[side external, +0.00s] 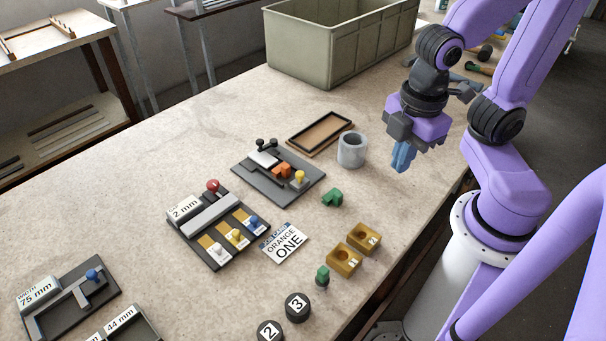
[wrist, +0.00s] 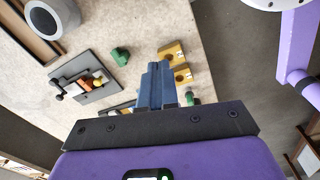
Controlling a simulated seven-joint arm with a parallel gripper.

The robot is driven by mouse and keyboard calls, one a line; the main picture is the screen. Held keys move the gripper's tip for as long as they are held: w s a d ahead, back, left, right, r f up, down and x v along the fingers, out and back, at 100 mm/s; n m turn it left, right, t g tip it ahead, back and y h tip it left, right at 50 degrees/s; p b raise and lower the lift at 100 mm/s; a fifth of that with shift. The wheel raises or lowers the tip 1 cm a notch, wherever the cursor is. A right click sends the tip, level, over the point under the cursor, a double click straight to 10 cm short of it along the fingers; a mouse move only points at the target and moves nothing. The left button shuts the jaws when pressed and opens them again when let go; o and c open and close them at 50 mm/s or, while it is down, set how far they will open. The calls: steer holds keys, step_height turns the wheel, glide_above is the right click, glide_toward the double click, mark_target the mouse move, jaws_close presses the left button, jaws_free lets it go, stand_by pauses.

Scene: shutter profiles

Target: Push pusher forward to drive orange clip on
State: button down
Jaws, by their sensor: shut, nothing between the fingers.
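The orange clip (side external: 283,171) sits on a dark fixture plate (side external: 252,176) near the middle of the table, in the side view. A yellow-knobbed part (side external: 299,177), which looks like the pusher, stands on the same plate just right of the clip. In the wrist view the fixture plate (wrist: 92,91) is small, at the left. I cannot tell there whether clip and pusher touch. My gripper (side external: 402,158) is shut and empty, with blue fingers pointing down. It hangs above the table's right side, right of the fixture and apart from it. Its fingers also show in the wrist view (wrist: 157,85).
A grey cup (side external: 352,150) and a brown tray (side external: 336,127) stand beside the fixture. A green clip (side external: 331,197), yellow blocks (side external: 342,260) and an order card (side external: 284,244) lie in front. A 2 mm fixture (side external: 192,238) stands left. A large bin (side external: 330,62) is behind.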

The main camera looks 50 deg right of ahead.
steer(key=w+a+n+t, duration=0.1)
steer(key=w+a+n, duration=0.3)
steer(key=w+n, duration=0.25)
steer(key=n+t+h, duration=0.1)
steer(key=n+h, duration=0.1)
steer(key=n, duration=0.7)
glide_toward(301, 185)
steer(key=s+f, duration=0.3)
steer(key=shift+s+a+f, duration=0.1)
steer(key=shift+a+f, duration=0.1)
steer(key=shift+a, duration=0.15)
steer(key=shift+w+d+f, duration=0.1)
steer(key=shift+w+d, duration=0.15)
steer(key=shift+w, duration=0.3)
steer(key=shift+w+d+f, duration=0.1)
steer(key=shift+w+d, duration=0.15)
steer(key=shift+w, duration=0.3)
steer(key=shift+w+d+f, duration=0.15)
steer(key=shift+w+d, duration=0.2)
steer(key=shift+w, duration=0.35)
steer(key=shift+w, duration=0.1)
steer(key=shift+w, duration=3.1)
